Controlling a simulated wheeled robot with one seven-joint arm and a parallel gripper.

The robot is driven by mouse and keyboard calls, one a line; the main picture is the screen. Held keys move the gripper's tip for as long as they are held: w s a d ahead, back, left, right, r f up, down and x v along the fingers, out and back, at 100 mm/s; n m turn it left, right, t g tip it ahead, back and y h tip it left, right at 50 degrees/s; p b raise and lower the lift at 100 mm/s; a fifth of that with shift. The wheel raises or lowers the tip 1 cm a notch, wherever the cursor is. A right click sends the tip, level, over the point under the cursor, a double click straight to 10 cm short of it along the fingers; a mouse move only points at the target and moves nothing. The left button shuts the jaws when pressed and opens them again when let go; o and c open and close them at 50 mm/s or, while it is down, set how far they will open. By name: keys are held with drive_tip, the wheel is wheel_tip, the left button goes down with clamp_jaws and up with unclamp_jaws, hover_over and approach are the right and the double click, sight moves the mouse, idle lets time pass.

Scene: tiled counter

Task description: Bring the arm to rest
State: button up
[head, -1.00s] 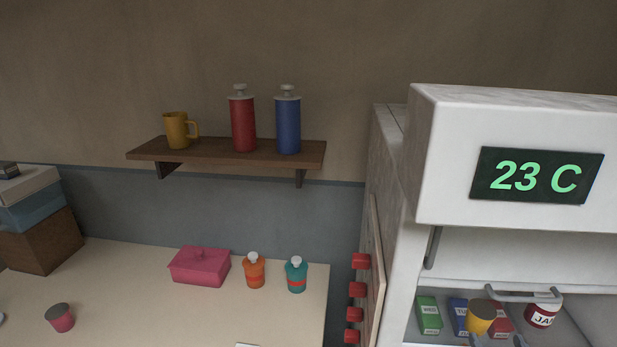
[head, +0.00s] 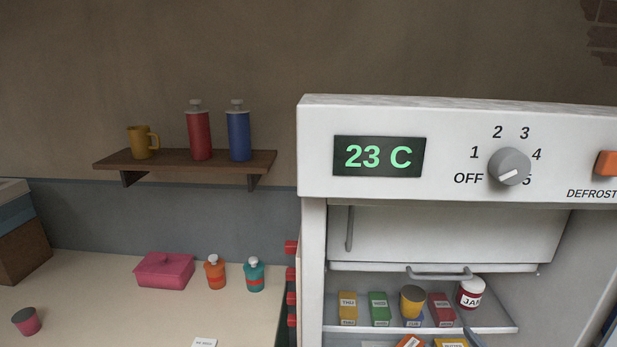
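I cannot make out my arm or my gripper in the head view. A small grey-blue shape (head: 474,337) shows at the bottom edge, in front of the fridge shelf. I cannot tell what it is. The open fridge (head: 313,240) stands at the right, with a display reading 23 C (head: 379,157) and a dial (head: 509,166) on its top panel. On its upper shelf (head: 505,325) are several small boxes, a yellow jar with a grey lid (head: 412,304) and a jam jar (head: 470,294). Nothing is seen holding any of them.
A wall shelf (head: 180,162) carries a yellow mug (head: 140,142), a red bottle (head: 199,134) and a blue bottle (head: 238,135). Below, the counter (head: 100,310) holds a pink box (head: 164,271), orange (head: 215,273) and teal (head: 254,275) bottles, and a pink jar (head: 27,321).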

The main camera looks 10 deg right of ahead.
drive_tip(key=w+a+r+n+g+y, duration=0.1)
drive_tip(key=a+r+n+g+y, duration=0.2)
drive_tip(key=a+n, duration=0.45)
drive_tip(key=w+a+n+g+y, duration=0.2)
drive_tip(key=a+n+g+y, duration=0.15)
drive_tip(key=a+n, duration=0.4)
drive_tip(key=s+a+r+n+g, duration=0.3)
drive_tip(key=s+a+n+g, duration=0.25)
drive_tip(key=a+n, duration=0.5)
drive_tip(key=s+a+r+n+h, duration=0.1)
drive_tip(key=s+r+n, duration=0.3)
drive_tip(key=s, duration=0.4)
drive_tip(key=s+a+r+n+h, duration=0.1)
drive_tip(key=s+r+n+h, duration=0.3)
drive_tip(key=s, duration=0.4)
drive_tip(key=shift+a+r, duration=0.2)
drive_tip(key=shift+r, duration=0.25)
